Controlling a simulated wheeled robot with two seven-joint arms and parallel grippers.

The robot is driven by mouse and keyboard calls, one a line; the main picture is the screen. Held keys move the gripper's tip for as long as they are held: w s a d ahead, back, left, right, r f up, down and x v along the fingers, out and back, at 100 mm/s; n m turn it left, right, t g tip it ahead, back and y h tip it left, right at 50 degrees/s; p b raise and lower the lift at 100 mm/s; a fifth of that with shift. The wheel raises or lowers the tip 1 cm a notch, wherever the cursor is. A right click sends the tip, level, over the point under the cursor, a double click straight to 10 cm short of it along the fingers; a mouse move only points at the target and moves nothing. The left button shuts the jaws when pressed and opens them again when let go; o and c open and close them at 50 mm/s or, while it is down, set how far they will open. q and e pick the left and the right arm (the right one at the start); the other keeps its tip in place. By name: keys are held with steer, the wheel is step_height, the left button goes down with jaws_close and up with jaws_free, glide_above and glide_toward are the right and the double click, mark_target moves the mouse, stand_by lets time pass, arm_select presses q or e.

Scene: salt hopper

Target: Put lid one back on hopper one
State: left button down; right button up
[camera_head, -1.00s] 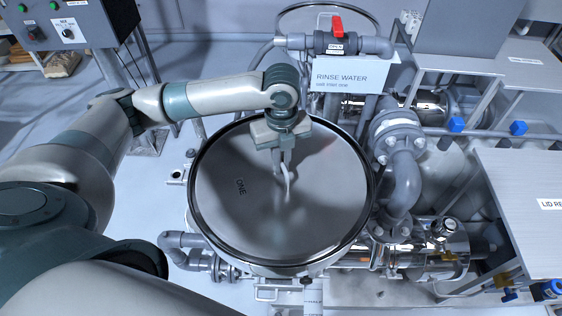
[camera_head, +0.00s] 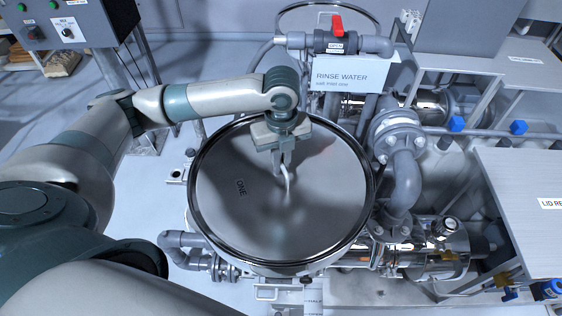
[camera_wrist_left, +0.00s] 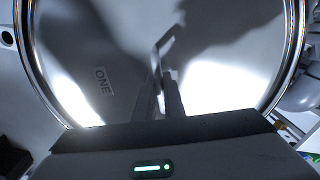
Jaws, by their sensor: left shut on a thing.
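Lid one (camera_head: 240,215) is a round, shiny metal disc marked ONE, lying over the mouth of hopper one (camera_head: 300,268). It covers nearly all of the opening, and I cannot tell whether it is fully seated or slightly above the rim. My left gripper (camera_head: 283,168) is shut on the upright handle (camera_head: 288,182) near the lid's middle. In the left wrist view the fingers (camera_wrist_left: 160,98) point at the handle (camera_wrist_left: 162,48), with the ONE mark (camera_wrist_left: 103,80) beside them. My right gripper is out of view.
A red-handled valve (camera_head: 335,40) and the RINSE WATER sign (camera_head: 345,75) stand just behind the hopper. A grey bent pipe (camera_head: 405,180) runs close along its right side. A grey table (camera_head: 525,220) is at the far right. Open floor lies to the left.

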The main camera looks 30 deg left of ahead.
arm_select(q)
steer(key=c, duration=1.8)
jaws_free()
steer(key=shift+o, duration=0.2)
steer(key=shift+f, duration=0.1)
step_height(320, 180, up, 18)
steer(key=b, duration=0.3)
steer(key=shift+f, duration=0.2)
